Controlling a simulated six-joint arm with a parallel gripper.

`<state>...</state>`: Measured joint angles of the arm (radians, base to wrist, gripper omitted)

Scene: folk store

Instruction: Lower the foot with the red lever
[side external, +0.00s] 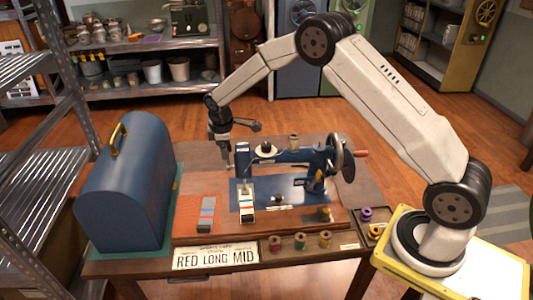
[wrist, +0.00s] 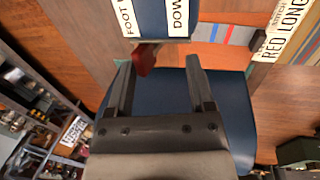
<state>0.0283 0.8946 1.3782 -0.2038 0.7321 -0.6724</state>
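The blue sewing machine (side external: 285,158) stands on a wooden base on the table. My gripper (side external: 227,165) points down at the machine's left end. In the wrist view my gripper (wrist: 157,65) is open, with two dark fingers apart. The dark red lever (wrist: 146,57) lies between the fingers, nearer the left one; I cannot tell whether they touch. Labels reading FOOT (wrist: 128,17) and DOWN (wrist: 179,15) are on the blue machine head beside the lever. The presser foot is too small or hidden to make out.
A blue domed case (side external: 125,185) with a yellow handle stands left of the machine. A sign reading RED LONG MID (side external: 215,257) and a tray of thread spools (side external: 300,243) are at the front. The handwheel (side external: 342,158) is at the machine's right.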

